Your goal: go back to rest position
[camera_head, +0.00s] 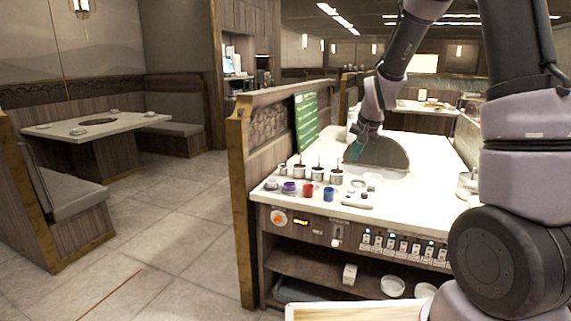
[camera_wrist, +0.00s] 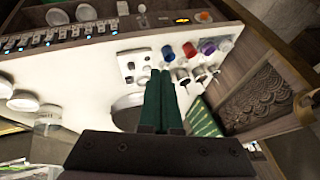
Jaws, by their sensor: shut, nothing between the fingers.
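My gripper (camera_head: 354,150) is over the white counter (camera_head: 420,150), in front of a grey half-round plate (camera_head: 378,153) in the head view. In the wrist view my gripper (camera_wrist: 160,72) shows its two dark green fingers side by side, shut and empty. The fingers point toward the counter's control-panel edge and cover part of the grey plate (camera_wrist: 128,101). I cannot tell how high the fingertips are above the counter.
Sauce wells with small pots (camera_head: 320,174) and coloured cups, purple, red and blue (camera_head: 329,193), line the counter's left front. A green menu board (camera_head: 306,122) stands behind them. White bowls (camera_head: 392,286) sit on the shelf below. The floor (camera_head: 150,230) at left is clear.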

